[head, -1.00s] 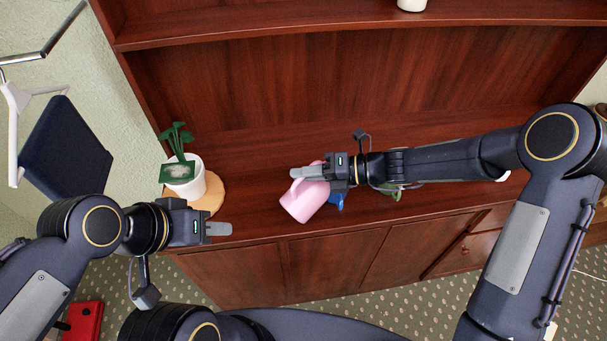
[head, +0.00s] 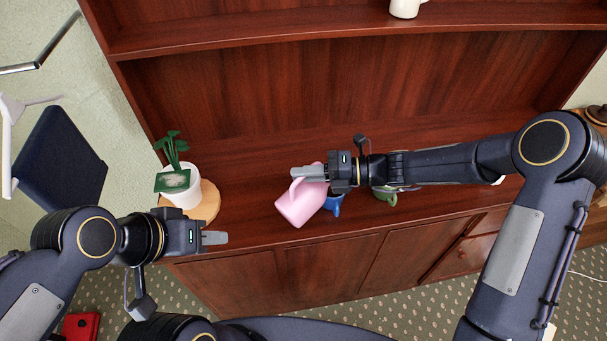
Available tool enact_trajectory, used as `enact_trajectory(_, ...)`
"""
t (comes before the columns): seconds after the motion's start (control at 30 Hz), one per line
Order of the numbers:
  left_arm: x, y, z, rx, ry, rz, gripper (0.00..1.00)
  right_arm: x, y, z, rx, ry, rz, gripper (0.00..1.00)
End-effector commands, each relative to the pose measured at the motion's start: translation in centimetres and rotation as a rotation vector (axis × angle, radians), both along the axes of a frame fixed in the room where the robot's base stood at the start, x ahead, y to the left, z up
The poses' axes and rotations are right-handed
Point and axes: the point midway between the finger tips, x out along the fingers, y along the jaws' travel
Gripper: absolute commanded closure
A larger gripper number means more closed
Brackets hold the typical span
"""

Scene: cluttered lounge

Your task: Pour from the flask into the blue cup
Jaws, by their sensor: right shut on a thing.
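The pink flask (head: 300,207), a handled vessel, is tilted over the sideboard top. My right gripper (head: 300,173) is shut on it near its handle. The blue cup (head: 334,204) stands just right of the flask, partly hidden behind the flask and my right gripper. I cannot tell whether the flask touches the cup. My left gripper (head: 222,238) is by the front edge of the sideboard, away from both, with nothing visible at its tips; its fingers are seen edge-on.
A green cup (head: 385,194) sits right of the blue cup, under my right arm. A potted plant (head: 182,186) stands on a round wooden board (head: 207,207) at the left. A white mug (head: 405,8) is on the upper shelf. The sideboard top (head: 245,200) is bare between board and flask.

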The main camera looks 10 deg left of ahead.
Motion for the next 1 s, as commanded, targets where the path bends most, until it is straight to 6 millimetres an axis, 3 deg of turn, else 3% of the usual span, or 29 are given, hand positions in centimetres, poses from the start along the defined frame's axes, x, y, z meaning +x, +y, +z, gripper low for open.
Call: enact_trajectory(1.0, 0.0, 0.0, 0.02, 0.0, 0.0, 0.0, 0.64, 0.2, -0.08, 0.65, 0.02, 0.019, 0.003, 1.0)
